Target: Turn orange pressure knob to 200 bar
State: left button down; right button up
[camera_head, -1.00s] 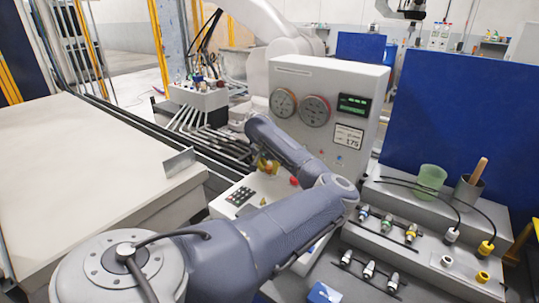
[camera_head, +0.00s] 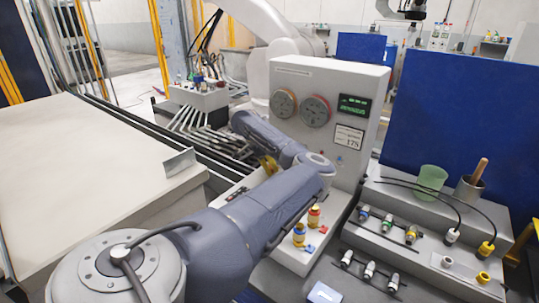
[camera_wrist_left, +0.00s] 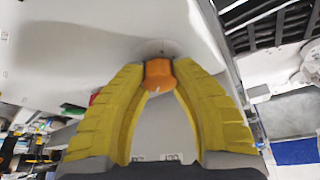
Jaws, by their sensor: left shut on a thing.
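The orange pressure knob (camera_wrist_left: 158,74) shows in the left wrist view between the tips of my left gripper's yellow fingers. It sits on a pale panel face and has a small white mark on its front. My left gripper (camera_wrist_left: 160,76) is shut on this knob. In the head view the left gripper (camera_head: 268,165) is mostly hidden behind my arm, with a bit of yellow finger showing at the panel's left side. The knob is hidden in the head view. The grey control panel (camera_head: 330,75) carries two round gauges, a green display (camera_head: 354,105) and a label reading 175. My right gripper is not seen.
To the right, a grey stepped stand (camera_head: 465,265) holds several connectors, a green cup (camera_head: 432,178) and a grey cup with a wooden handle. A pale table (camera_head: 80,170) fills the left.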

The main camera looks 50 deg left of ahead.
pick_arm(q)
jog(key=m+h, duration=0.1)
jog(key=m, duration=0.2)
jog(key=m+g+h, duration=0.1)
jog(key=m, duration=0.2)
jog(key=shift+w+r+m, duration=0.15)
jog(key=shift+w+m, duration=0.05)
jog(key=shift+m, duration=0.1)
jog(key=m+g, duration=0.1)
jog(key=m, duration=0.1)
jog(key=m+g+h, duration=0.1)
jog(key=m, duration=0.2)
jog(key=shift+d, duration=0.1)
jog(key=shift+f+m, duration=0.2)
jog(key=shift+m, duration=0.1)
jog(key=c, duration=1.3)
grip_release()
jog(key=o, duration=0.4)
jog(key=shift+c, duration=0.2)
jog(key=shift+s, duration=0.1)
jog(key=shift+r, duration=0.1)
jog(key=w+v, duration=0.1)
jog(key=v, duration=1.1)
jog(key=shift+s, duration=0.35)
